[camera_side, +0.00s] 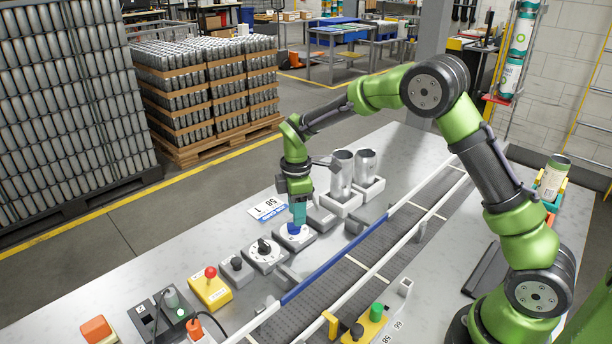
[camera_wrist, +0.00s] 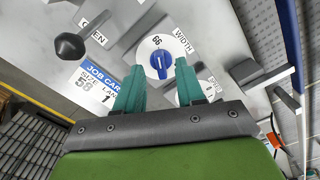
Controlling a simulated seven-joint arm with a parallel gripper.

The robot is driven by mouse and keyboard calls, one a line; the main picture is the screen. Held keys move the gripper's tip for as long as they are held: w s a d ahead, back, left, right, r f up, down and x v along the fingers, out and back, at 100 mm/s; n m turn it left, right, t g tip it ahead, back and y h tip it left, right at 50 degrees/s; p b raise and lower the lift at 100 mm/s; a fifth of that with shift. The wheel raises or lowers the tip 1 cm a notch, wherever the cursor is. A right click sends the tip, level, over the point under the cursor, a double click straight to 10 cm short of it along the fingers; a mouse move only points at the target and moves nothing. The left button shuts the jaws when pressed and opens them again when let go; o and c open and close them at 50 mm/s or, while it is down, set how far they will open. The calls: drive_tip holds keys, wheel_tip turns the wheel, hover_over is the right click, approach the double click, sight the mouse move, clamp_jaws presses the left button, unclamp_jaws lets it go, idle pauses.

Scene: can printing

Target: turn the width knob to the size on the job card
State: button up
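The blue width knob (camera_wrist: 160,64) sits on a round white dial labelled WIDTH. Its white mark lies roughly upright in the wrist view, near a number that looks like 66. The knob also shows in the side view (camera_side: 293,229), just under my fingers. My gripper (camera_wrist: 158,64) has its two teal fingers apart, one toward each side of the knob, with visible gaps; I cannot tell whether the tips reach down beside it. My gripper points down in the side view (camera_side: 298,221). The job card (camera_wrist: 98,84) reads size 58, lane 1; it lies beside the dial (camera_side: 268,209).
Two metal cans (camera_side: 341,174) stand in white holders behind. A conveyor with a blue rail (camera_side: 335,258) runs alongside. A dark ball-ended lever (camera_wrist: 70,46) is near the gripper.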

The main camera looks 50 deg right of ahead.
drive_tip(key=shift+f, duration=1.25)
clamp_jaws()
